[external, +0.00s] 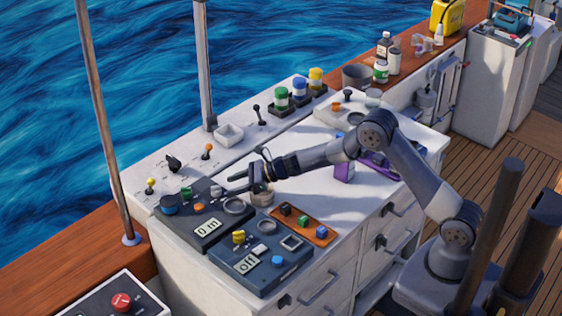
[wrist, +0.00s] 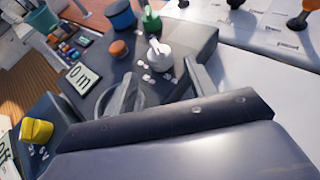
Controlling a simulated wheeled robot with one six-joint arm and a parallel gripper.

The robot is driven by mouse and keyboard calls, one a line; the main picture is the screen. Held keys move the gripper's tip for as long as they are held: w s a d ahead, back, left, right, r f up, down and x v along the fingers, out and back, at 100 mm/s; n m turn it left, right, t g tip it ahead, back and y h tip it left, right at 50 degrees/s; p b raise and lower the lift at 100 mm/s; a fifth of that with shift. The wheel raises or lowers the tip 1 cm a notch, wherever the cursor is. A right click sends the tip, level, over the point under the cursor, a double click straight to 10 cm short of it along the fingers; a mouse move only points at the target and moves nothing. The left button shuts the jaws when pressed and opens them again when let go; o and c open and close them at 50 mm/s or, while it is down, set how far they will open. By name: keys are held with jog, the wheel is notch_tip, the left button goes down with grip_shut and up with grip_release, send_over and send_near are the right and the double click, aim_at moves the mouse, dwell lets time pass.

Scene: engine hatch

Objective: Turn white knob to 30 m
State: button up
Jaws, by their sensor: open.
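The white knob (wrist: 160,56) stands on a dark grey panel (wrist: 193,40), with small pale marks around its near side. It also shows small in the external view (external: 217,191). A display (wrist: 82,78) on the panel reads 0 m; it also shows in the external view (external: 208,227). My gripper (wrist: 160,72) is open and empty. Its two fingers point toward the white knob, which shows beyond and between them. In the external view my gripper (external: 234,183) is just right of the knob, above the panel's edge. I see no contact with the knob.
A second panel with a yellow knob (external: 239,237) lies nearer the front. Levers stand on the white ledge behind. The white countertop right of the panels is partly clear.

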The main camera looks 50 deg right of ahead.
aim_at(223, 195)
jog(key=shift+p+x, duration=0.6)
jog(key=shift+x, duration=1.6)
jog(key=c, duration=1)
jog(key=shift+o, duration=0.2)
jog(key=shift+f+b, duration=0.15)
jog(key=shift+b, duration=0.85)
jog(key=m+t+h+b, duration=0.1)
jog(key=b, duration=0.1)
jog(key=shift+s+a+b, duration=0.1)
jog(key=shift+b, duration=0.25)
jog(key=shift+r+m, duration=0.25)
jog(key=shift+m, duration=0.05)
